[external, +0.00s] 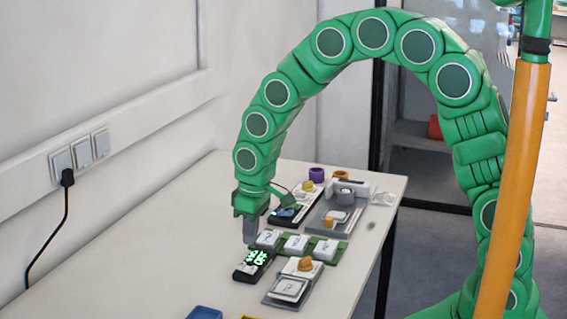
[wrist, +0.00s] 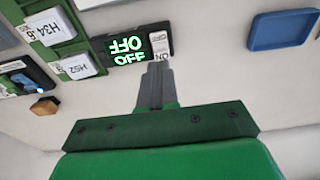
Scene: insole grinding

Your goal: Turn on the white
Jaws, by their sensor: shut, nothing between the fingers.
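The task line names only "the white" and does not say which thing. A black box (external: 254,264) with a lit green display lies on the table. My gripper (external: 249,238) is shut and empty, pointing down above the box's far end. In the wrist view my gripper's fingertips (wrist: 157,68) are beside the white switch; I cannot tell whether they touch.
White labelled blocks (external: 296,243) sit on a green holder (external: 330,258) behind the box. Grey devices with white plates stand in front (external: 288,290) and behind (external: 340,212). A second black box (external: 290,216) lies farther back. A blue tray (wrist: 283,29) is near the front edge.

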